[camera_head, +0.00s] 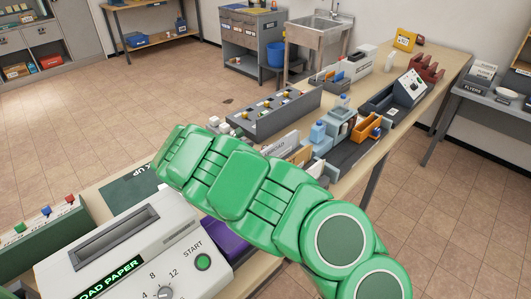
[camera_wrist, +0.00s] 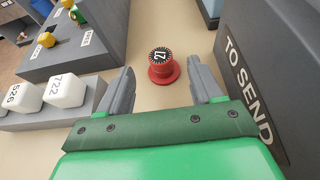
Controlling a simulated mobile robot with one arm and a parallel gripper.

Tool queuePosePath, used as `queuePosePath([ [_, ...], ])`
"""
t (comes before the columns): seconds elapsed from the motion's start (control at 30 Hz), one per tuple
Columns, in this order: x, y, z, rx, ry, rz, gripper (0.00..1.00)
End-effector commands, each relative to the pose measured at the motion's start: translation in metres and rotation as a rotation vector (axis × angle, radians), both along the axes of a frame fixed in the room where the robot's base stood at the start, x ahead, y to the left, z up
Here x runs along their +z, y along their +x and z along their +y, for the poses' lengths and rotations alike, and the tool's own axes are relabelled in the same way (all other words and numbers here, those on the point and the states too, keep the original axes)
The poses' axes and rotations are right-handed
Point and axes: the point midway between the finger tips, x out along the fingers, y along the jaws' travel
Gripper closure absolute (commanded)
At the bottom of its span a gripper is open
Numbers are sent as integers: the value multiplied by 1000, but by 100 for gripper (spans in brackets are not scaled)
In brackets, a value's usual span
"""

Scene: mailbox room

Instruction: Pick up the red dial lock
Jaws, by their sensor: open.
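The red dial lock (camera_wrist: 162,70) stands upright on the pale table top in the wrist view. It has a round red base and a black top face with white marks and a number. My gripper (camera_wrist: 166,92) is open, its two grey fingers apart and empty. The lock appears between the fingers in the picture, a little beyond their tips, and I see no contact. In the head view my green arm (camera_head: 250,185) reaches over the table. The lock and the gripper fingers cannot be made out there.
A dark "TO SEND" holder (camera_wrist: 250,85) stands close on the right of the lock. White numbered cubes (camera_wrist: 66,91) sit on a grey rack at left, with a stepped grey stand (camera_wrist: 85,45) behind. A white machine (camera_head: 125,245) stands at the table's near end.

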Motion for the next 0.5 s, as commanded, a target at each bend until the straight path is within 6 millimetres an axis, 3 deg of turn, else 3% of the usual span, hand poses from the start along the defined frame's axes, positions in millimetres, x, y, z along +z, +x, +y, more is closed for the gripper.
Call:
queuePosePath([
  [0.3,-18,24,-25,-2,-1,4,34],
  [0.5,-18,26,-26,0,-1,1,34],
])
